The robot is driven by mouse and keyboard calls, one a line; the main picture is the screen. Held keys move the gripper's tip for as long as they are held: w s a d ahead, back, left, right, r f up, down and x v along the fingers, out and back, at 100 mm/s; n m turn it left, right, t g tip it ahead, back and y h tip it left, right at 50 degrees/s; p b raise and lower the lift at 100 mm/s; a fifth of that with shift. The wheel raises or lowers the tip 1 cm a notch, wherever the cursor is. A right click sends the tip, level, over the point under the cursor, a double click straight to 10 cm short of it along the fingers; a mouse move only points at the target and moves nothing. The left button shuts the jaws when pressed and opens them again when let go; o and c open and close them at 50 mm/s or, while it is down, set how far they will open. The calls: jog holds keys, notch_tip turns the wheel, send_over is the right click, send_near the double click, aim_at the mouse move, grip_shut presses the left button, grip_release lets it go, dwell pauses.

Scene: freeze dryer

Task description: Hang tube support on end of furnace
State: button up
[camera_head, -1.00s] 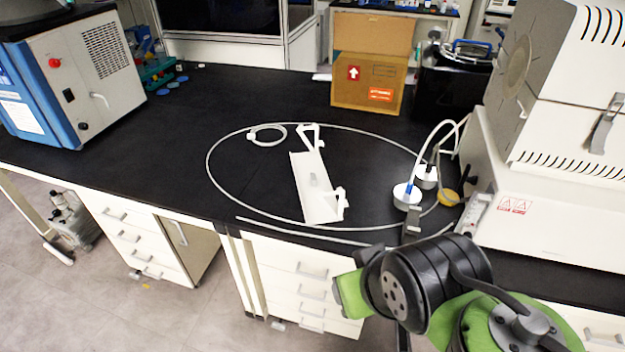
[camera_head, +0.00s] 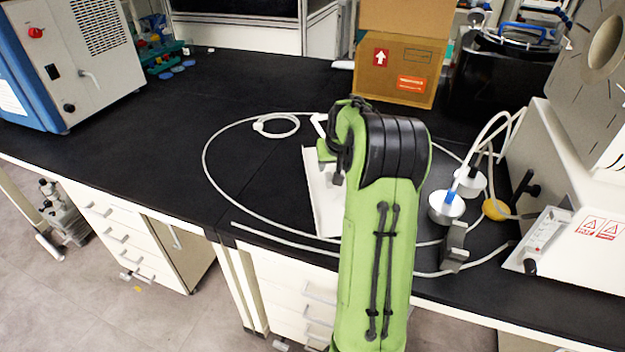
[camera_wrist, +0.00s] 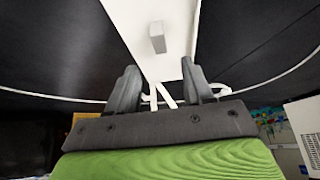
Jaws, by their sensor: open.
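The white tube support (camera_head: 323,205) lies on the black bench, partly hidden behind my green arm in the head view. In the wrist view the support (camera_wrist: 130,20) runs through the upper middle, with a small grey block (camera_wrist: 157,38) on its face and a thin bracket at its end. My gripper (camera_wrist: 160,85) is open in the wrist view, its two dark fingers apart. The support appears between and beyond them; I cannot tell whether they touch it. The furnace (camera_head: 590,130) stands at the right, with a round opening (camera_head: 605,48) in its end.
A long white tube (camera_head: 205,165) loops around the support on the bench. A cardboard box (camera_head: 400,70) stands behind.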

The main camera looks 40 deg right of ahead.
aim_at(329, 176)
jog(key=shift+w+f, duration=0.1)
jog(key=shift+f, duration=0.35)
jog(key=b+x, duration=0.2)
jog(key=x, duration=0.5)
jog(key=shift+w+d+f, duration=0.1)
jog(key=shift+f, duration=0.1)
grip_shut()
dwell(0.9)
